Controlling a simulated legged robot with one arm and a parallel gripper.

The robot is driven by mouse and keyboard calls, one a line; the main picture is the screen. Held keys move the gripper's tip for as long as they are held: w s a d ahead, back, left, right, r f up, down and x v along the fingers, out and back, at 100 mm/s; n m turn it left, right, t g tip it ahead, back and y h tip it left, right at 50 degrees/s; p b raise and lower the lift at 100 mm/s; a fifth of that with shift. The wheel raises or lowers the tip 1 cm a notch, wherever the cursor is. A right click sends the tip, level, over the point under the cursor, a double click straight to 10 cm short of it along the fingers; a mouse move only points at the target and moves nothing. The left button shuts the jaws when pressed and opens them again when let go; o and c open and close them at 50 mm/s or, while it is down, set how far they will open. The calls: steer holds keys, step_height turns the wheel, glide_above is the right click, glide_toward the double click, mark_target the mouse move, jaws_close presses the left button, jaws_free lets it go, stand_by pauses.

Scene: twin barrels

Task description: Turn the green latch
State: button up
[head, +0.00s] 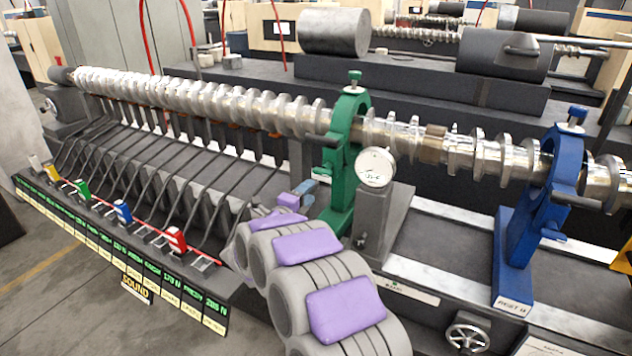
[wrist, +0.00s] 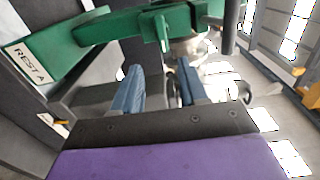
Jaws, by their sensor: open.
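A green steady rest (head: 340,198) stands around the long metal shaft in the head view. It has a green knob (head: 354,77) on top and a small green latch-like piece (head: 322,173) low on its left side. In the wrist view, the green rest (wrist: 95,30) carries a "REST A" label, and a green tab (wrist: 162,32) hangs down just beyond my fingertips. My gripper (wrist: 160,78) has two blue fingers apart, with nothing held between them. In the head view my gripper (head: 298,195) is just left of the rest's lower part. Contact with the latch cannot be told.
The metal shaft (head: 200,95) runs across above my arm. A dial gauge (head: 375,167) stands right of the green rest, and a blue rest (head: 522,225) further right. A row of coloured switches (head: 122,211) lines the left front edge.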

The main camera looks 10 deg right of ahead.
steer(key=shift+p+v, duration=0.4)
steer(key=shift+v, duration=2.45)
steer(key=a+r+n+y, duration=0.4)
steer(key=a+n+y, duration=0.2)
steer(key=n+y, duration=0.3)
steer(key=s+a+n+g+y, duration=0.2)
steer(key=s+n+g+y, duration=0.4)
steer(key=s, duration=0.5)
steer(key=s+d+f+n+g+h, duration=0.1)
steer(key=s+d, duration=0.4)
steer(key=s, duration=0.8)
steer(key=s+d+f+n+g+h, duration=0.2)
steer(key=s+d+n+g, duration=0.4)
steer(key=s, duration=0.8)
steer(key=s+d+f+n+g+h, duration=0.1)
steer(key=s+d+f+n+g, duration=0.2)
steer(key=s, duration=1)
steer(key=d, duration=0.3)
steer(key=shift+d, duration=0.2)
